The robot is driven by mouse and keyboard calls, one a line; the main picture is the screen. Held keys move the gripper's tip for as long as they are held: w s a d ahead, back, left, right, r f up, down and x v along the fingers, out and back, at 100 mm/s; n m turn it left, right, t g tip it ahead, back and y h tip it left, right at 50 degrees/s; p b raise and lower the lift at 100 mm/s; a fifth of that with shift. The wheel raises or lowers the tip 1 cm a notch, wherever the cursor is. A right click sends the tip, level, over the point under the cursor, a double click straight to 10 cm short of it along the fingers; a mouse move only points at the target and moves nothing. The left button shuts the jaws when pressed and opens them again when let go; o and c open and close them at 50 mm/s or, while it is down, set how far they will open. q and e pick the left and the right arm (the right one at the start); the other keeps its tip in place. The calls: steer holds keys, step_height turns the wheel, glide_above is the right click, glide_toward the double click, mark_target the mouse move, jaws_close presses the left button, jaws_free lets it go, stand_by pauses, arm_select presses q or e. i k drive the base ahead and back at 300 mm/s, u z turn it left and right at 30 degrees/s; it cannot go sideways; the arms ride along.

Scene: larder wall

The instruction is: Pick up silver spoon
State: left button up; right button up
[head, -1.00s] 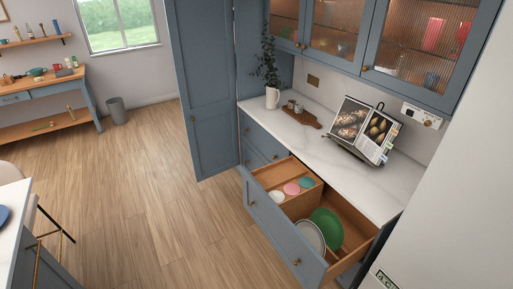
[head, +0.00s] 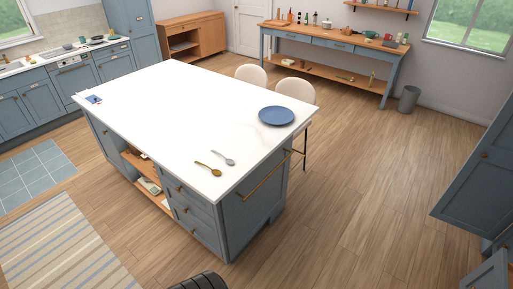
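The silver spoon (head: 224,158) lies on the white top of the kitchen island (head: 160,110), near its front right corner. A brass-coloured spoon (head: 208,169) lies just in front of it, to the left, close to the island's front edge. The two spoons look apart. Neither of my grippers shows in the head view, so their state cannot be seen.
A blue plate (head: 276,116) lies on the island's right end. Two pale stools (head: 296,90) stand behind that end. The wood floor (head: 350,200) right of the island is clear. A striped rug (head: 65,240) lies in front. A blue door (head: 480,165) stands at right.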

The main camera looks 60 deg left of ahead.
mark_target(229, 161)
steer(key=u, duration=2.3)
steer(key=k, duration=0.5)
steer(key=u, duration=1.05)
steer(key=i, duration=1.15)
steer(key=u, duration=0.4)
steer(key=i, duration=1.05)
steer(key=z, duration=1.2)
steer(key=i, duration=0.75)
steer(key=z, duration=0.75)
